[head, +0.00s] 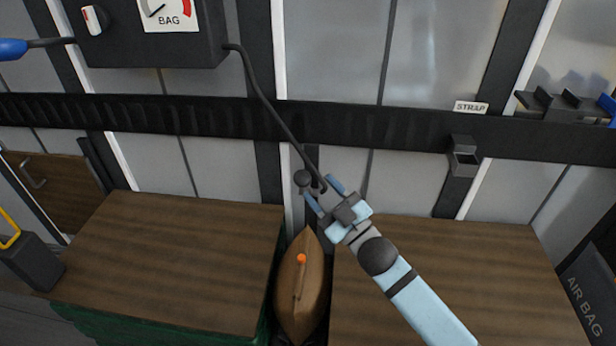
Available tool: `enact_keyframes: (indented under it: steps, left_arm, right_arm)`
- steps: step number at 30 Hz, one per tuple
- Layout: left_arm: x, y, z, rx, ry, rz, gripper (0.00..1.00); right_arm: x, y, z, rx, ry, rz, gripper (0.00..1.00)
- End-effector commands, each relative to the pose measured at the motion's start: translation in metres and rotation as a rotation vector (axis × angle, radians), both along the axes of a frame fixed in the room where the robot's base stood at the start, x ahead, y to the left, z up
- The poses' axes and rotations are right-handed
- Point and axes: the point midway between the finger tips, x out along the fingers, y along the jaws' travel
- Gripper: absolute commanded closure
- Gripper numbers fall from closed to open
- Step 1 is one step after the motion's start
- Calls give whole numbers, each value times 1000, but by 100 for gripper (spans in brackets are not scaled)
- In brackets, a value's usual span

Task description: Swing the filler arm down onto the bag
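The filler arm (272,105) is a thin dark rod that comes out of the right side of a dark control box and slopes down to the right. Its lower end, with a round dark knob (303,178), is in front of the wall, above the bag and apart from it. The brown bag (289,297) stands upright in the gap between two wooden-topped loads, with an orange valve (302,258) on its front. My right gripper (323,192) is at the filler arm's lower end. Its blue fingers look spread, one on each side of that end. My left gripper is out of view.
The control box (150,45) has a dial marked BAG, a red-and-white switch and a blue handle (14,49) at left. Wooden-topped loads (170,262) (480,285) flank the bag closely. A dark rail (380,128) crosses the wall; a STRAP label (471,107) is at right.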

Motion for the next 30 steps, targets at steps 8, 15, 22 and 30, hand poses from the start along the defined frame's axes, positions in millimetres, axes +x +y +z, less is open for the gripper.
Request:
enact_keyframes:
  steps: [8, 15, 22, 30]
  left_arm:
    - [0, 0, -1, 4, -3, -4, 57]
    - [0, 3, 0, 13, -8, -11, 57]
    - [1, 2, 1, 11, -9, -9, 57]
    - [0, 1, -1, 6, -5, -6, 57]
  right_arm:
    - [-44, -34, -26, 1, 3, 3, 52]
    - [-60, -48, -35, 1, 0, 2, 52]
    - [-61, -49, -35, 1, 0, 2, 52]
    - [-61, -49, -35, 2, 1, 2, 52]
